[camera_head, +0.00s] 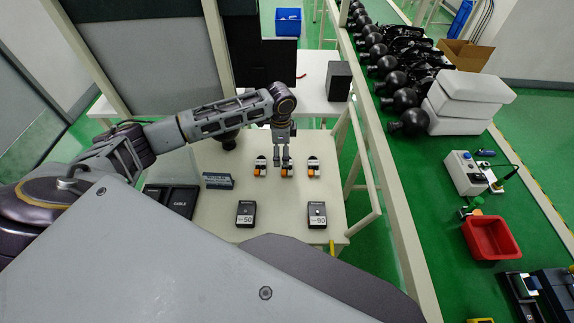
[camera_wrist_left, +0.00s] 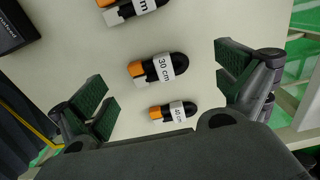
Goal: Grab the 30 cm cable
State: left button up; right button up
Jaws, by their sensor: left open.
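The 30 cm cable (camera_wrist_left: 158,70) is a black and orange piece with a white "30 cm" label, lying on the light table top. It shows in the left wrist view between the fingers of my left gripper (camera_wrist_left: 163,90), apart from both. My left gripper is open and empty, pointing down above the cable. In the head view the same gripper (camera_head: 285,170) hangs over the middle cable (camera_head: 287,173) and partly hides it. Similar cables lie on each side: one labelled "40 cm" (camera_wrist_left: 173,111) and one cut off at the top (camera_wrist_left: 130,8) in the wrist view. My right gripper is not in view.
Two black boxes marked 50 (camera_head: 246,214) and 90 (camera_head: 317,215) stand nearer on the table. A black box marked CABLE (camera_head: 172,199) and a small dark block (camera_head: 217,181) are left. A red bin (camera_head: 491,237) sits far right, beyond a rail.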

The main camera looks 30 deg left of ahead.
pick_arm(q)
jog(key=shift+f, duration=0.35)
jog(key=shift+s+d+f, duration=0.1)
jog(key=shift+f, duration=1.2)
jog(key=shift+s+d+f, duration=0.1)
jog(key=shift+f, duration=1.2)
jog(key=c, duration=0.8)
jog(key=shift+w+r, duration=0.1)
jog(key=shift+r, duration=4.95)
